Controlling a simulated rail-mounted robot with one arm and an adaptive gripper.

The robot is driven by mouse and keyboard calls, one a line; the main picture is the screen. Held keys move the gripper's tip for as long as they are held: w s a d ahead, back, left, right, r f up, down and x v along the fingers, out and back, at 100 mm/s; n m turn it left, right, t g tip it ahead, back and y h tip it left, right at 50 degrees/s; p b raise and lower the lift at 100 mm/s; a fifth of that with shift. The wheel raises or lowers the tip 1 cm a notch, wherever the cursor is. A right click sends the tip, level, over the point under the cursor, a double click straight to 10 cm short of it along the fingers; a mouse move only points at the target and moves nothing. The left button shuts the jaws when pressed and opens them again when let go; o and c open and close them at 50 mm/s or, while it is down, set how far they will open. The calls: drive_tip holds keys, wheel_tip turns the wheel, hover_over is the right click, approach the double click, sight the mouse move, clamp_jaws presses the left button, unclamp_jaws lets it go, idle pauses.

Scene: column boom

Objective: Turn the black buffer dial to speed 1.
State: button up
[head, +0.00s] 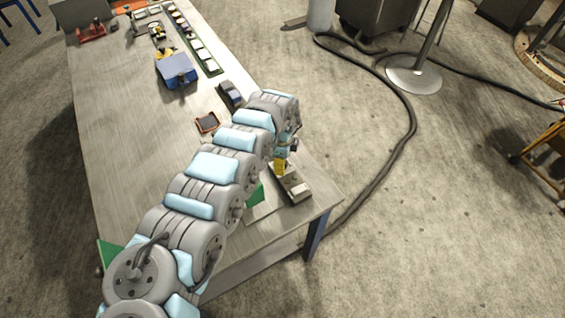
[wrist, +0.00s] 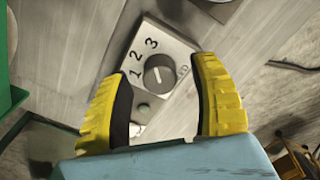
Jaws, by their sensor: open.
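The buffer dial (wrist: 160,74) is a dark round knob on a pale control box (wrist: 158,60) marked 1, 2 and 3 in the wrist view. It carries a short light mark; which number the mark points at is too small to tell. In the head view my gripper (head: 281,166) is over the box (head: 296,189) at the table's near right corner; the dial is not clear there.
The long grey workbench (head: 130,110) holds a blue box (head: 176,70), a small red-rimmed tray (head: 207,123) and a dark device (head: 230,93). A green part (head: 256,194) stands close left of my gripper. A black cable (head: 405,120) lies on the floor at right.

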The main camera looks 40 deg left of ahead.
drive_tip(key=shift+f, duration=0.4)
clamp_jaws()
